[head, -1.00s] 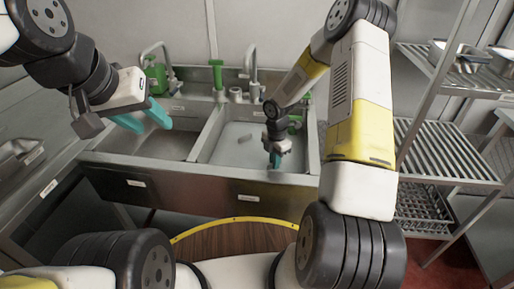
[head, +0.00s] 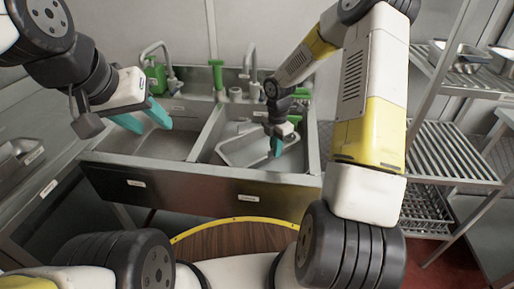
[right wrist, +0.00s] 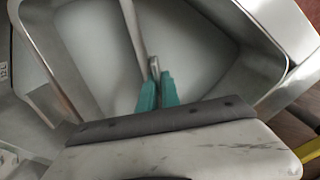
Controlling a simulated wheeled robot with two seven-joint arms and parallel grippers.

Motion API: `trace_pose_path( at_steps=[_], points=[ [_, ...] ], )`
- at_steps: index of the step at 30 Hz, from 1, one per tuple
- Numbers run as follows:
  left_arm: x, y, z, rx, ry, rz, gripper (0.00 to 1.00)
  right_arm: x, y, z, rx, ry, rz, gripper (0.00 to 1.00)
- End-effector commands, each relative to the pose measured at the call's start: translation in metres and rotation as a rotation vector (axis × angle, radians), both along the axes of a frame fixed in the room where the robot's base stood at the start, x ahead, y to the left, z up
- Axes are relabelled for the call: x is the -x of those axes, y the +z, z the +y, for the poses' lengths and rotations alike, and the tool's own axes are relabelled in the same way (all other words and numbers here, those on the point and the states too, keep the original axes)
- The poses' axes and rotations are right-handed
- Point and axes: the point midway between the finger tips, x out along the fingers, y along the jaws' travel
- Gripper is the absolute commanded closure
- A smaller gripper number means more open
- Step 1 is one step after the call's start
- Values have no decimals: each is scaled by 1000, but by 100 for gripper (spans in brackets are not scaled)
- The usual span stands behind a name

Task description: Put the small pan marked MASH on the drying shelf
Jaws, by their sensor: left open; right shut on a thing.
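A grey metal pan (head: 243,149) is tilted in the right sink basin (head: 214,139). No MASH mark is readable on it. My right gripper (head: 277,147) is shut on the pan's rim at its right side. In the right wrist view the teal fingertips (right wrist: 155,88) pinch a thin metal wall, with the pan's inside (right wrist: 92,45) apparently to the left. My left gripper (head: 146,117) is open and empty over the left basin. The slatted drying shelf (head: 450,153) is on the rack at the right, and its middle level looks bare.
The rack's upper level holds metal pans (head: 462,57); a wire basket (head: 425,208) sits low on it. Taps (head: 250,62) and green-handled items (head: 217,75) stand behind the sink. Another metal pan (head: 22,152) is on the left counter. My right arm passes in front of the rack's near side.

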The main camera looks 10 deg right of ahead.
Motion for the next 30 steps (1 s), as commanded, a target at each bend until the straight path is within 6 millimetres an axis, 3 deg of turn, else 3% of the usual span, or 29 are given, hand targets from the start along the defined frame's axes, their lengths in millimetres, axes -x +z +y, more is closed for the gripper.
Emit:
trace_pose_path(
  at_steps=[15, 30],
  points=[
    [0, 0, 0, 0, 0, 0, 56, -1, 48, 0, 0, 0, -4, 100],
    [0, 0, 0, 0, 0, 0, 56, -1, 52, 1, 0, 1, -2, 100]
  ],
)
